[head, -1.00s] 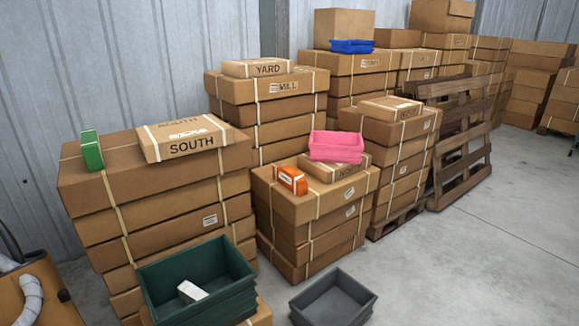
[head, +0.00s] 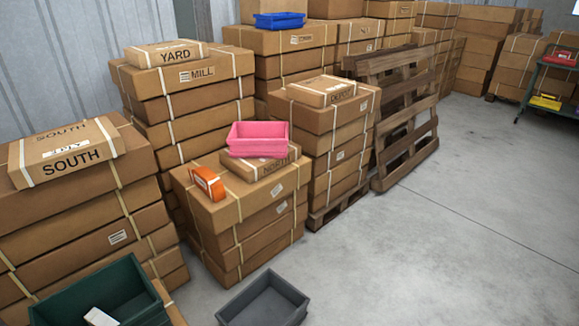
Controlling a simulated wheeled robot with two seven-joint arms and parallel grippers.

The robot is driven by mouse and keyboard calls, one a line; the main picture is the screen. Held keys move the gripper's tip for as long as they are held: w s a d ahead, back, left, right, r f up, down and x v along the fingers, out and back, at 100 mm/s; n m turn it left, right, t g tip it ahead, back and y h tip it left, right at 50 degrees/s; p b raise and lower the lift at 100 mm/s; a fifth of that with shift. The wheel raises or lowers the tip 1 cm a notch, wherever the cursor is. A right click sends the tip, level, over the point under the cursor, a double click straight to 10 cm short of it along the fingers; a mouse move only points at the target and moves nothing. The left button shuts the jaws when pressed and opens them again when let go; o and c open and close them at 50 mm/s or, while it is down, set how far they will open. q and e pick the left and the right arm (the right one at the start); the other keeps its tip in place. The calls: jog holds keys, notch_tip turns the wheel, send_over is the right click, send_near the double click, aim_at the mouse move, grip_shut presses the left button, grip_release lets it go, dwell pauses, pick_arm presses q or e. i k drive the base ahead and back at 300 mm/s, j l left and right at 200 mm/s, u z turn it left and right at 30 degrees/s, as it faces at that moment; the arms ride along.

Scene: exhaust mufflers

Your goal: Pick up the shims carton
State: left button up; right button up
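No label reading shims can be made out, so I cannot tell which carton it is. A small orange carton with a white band (head: 209,183) lies on the left part of a low stack of brown boxes (head: 234,230). A small white carton (head: 101,317) lies inside the dark green bin (head: 138,271) at the bottom left, partly cut off by the frame edge. Neither of my grippers is in the head view.
A pink bin (head: 258,138) sits on a NORTH box (head: 262,165) beside the orange carton. A grey tray (head: 291,290) stands on the floor. Strapped SOUTH (head: 68,154) and YARD (head: 165,54) boxes top taller stacks. A wooden pallet (head: 408,125) leans right.

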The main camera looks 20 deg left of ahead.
aim_at(205, 179)
jog(key=i+l+z, duration=0.3)
jog(key=i, duration=0.15)
jog(key=i+l+z, duration=0.1)
jog(key=i+z, duration=0.15)
jog(key=i, duration=0.2)
jog(key=i+z, duration=0.3)
jog(key=i, duration=0.15)
jog(key=i+u, duration=0.45)
jog(key=i+l+u, duration=0.1)
jog(key=i+u, duration=0.35)
jog(key=i+l+u, duration=0.25)
jog(key=u, duration=0.2)
jog(key=i+u, duration=0.15)
jog(key=u, duration=0.25)
jog(key=i+l+u, duration=0.1)
jog(key=u, duration=0.35)
jog(key=i+l+u, duration=0.15)
jog(key=u, duration=0.25)
jog(key=i+l+u, duration=0.2)
jog(key=u, duration=0.25)
jog(key=i+l+u, duration=0.1)
jog(key=u, duration=0.3)
jog(key=l+u, duration=0.45)
jog(key=j, duration=0.1)
